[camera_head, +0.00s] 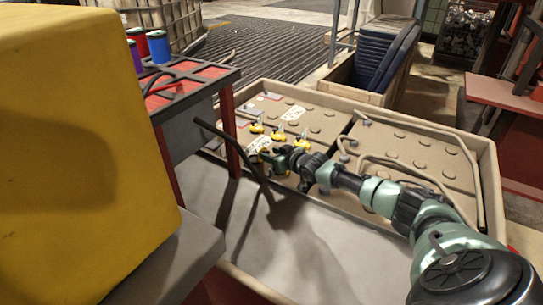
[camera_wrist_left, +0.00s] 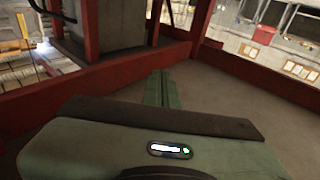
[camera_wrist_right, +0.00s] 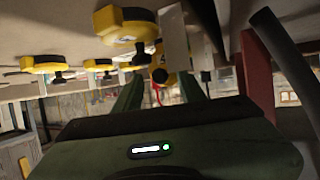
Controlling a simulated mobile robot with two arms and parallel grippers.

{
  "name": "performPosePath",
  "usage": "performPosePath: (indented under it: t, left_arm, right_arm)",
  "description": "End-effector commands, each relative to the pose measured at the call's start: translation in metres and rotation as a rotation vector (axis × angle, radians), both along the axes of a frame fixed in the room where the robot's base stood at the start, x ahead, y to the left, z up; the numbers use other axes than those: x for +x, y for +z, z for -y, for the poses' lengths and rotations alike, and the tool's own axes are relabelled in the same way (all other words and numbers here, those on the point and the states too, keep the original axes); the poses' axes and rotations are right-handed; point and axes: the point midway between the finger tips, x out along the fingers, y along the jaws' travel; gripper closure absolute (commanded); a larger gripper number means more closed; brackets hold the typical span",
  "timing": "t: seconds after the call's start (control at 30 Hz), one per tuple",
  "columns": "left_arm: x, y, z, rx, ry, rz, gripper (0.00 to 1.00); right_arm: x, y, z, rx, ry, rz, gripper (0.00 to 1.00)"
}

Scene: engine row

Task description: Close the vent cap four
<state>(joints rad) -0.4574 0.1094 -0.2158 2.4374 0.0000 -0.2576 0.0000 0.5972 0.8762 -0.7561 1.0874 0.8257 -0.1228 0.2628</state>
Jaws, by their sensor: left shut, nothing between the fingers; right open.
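Several yellow vent caps stand on the beige engine-row casing; one (camera_head: 257,128) is at the back of the row in the head view. My right gripper (camera_head: 266,158) is low over the casing at the near end of the row. In the right wrist view its green fingers (camera_wrist_right: 159,92) are open, with a yellow cap (camera_wrist_right: 160,78) bearing what looks like a 4 showing beyond the gap. Contact cannot be told. A larger-looking yellow cap (camera_wrist_right: 125,22) is above left there. My left gripper (camera_wrist_left: 159,88) is shut and empty, seen only in the left wrist view.
A big yellow block (camera_head: 80,150) fills the head view's left. A red-framed table (camera_head: 190,80) with spools stands beside the casing, a dark bar reaching from it near my right gripper. White tags (camera_head: 292,113) lie by the caps. Hoses and a raised rim (camera_head: 490,190) bound the right.

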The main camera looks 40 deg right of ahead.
Motion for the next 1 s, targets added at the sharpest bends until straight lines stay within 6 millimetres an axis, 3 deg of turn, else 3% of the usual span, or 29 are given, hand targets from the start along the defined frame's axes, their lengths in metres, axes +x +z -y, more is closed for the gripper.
performPosePath:
  t: [0.17,0.33,0.63,0.87,1.0]
  left_arm:
    - [0.0,0.0,0.0,0.0,0.0,0.001,1.0]
    - [0.0,0.0,0.0,0.0,0.0,0.0,1.0]
    - [0.001,-0.004,0.0,0.007,0.001,-0.03,1.0]
    - [-0.003,-0.046,-0.008,0.064,0.016,-0.252,1.0]
    - [-0.017,-0.085,-0.017,0.115,0.029,-0.459,1.0]
  right_arm:
    - [0.0,0.0,0.0,0.0,0.0,0.0,0.6]
    - [0.0,0.0,0.0,0.0,0.0,-0.001,1.0]
    - [0.001,0.002,0.0,-0.007,0.0,-0.016,1.0]
    - [0.007,0.01,-0.003,-0.043,0.0,-0.103,1.0]
    - [0.013,0.014,-0.005,-0.079,-0.001,-0.193,1.0]
